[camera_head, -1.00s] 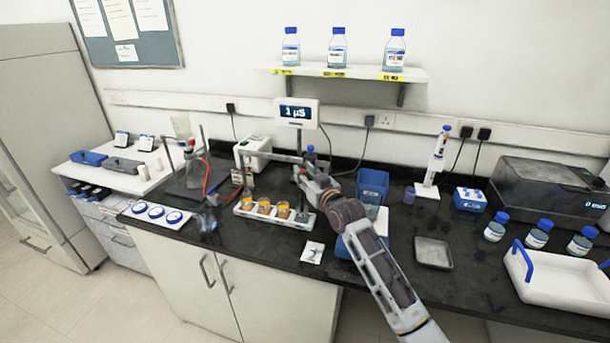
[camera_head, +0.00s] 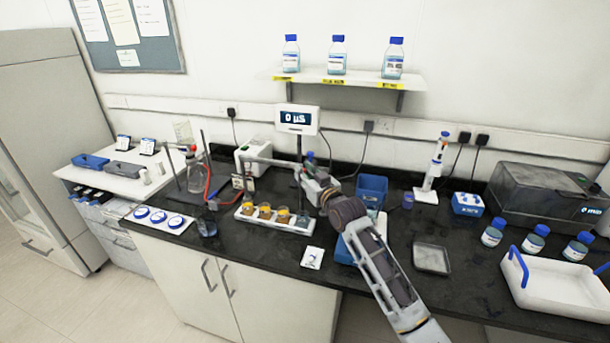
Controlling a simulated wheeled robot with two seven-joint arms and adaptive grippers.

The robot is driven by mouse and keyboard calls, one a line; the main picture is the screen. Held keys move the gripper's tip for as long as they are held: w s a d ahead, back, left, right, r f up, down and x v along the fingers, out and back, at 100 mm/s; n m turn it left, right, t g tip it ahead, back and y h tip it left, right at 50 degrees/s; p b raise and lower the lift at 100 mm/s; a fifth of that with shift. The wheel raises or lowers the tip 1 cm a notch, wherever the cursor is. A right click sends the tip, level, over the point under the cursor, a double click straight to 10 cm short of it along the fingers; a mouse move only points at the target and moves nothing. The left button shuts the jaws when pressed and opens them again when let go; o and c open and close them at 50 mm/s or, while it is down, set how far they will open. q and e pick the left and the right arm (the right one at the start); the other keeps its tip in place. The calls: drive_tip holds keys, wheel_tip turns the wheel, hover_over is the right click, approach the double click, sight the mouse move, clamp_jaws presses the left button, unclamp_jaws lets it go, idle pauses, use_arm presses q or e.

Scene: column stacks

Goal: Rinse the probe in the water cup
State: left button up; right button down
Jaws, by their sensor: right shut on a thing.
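My right arm reaches in from the lower right, and its gripper (camera_head: 301,178) is over the right end of a white rack. The jaws are shut on what seems to be the probe, largely hidden by the gripper and wrist. The meter (camera_head: 297,119) on a pole behind reads 0 µS. The rack (camera_head: 248,219) holds several cups of orange liquid (camera_head: 265,211) and a paler cup (camera_head: 302,219) at its right end, below the gripper. A clear beaker (camera_head: 207,227) stands left of the rack. I cannot tell which is the water cup. My left gripper is out of view.
A white packet (camera_head: 312,258) and a grey tray (camera_head: 431,259) lie near the front. A clamp stand with red tubing (camera_head: 208,183) is at the left. Bare black counter lies between packet and beaker.

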wheel_tip(320, 180, up, 4)
drive_tip(key=shift+f+p, duration=0.2)
drive_tip(key=shift+p, duration=0.85)
drive_tip(key=shift+r, duration=0.1)
drive_tip(key=c, duration=1.3)
unclamp_jaws()
drive_tip(key=shift+o, duration=0.2)
drive_tip(key=shift+f, duration=0.2)
drive_tip(key=v, duration=1.2)
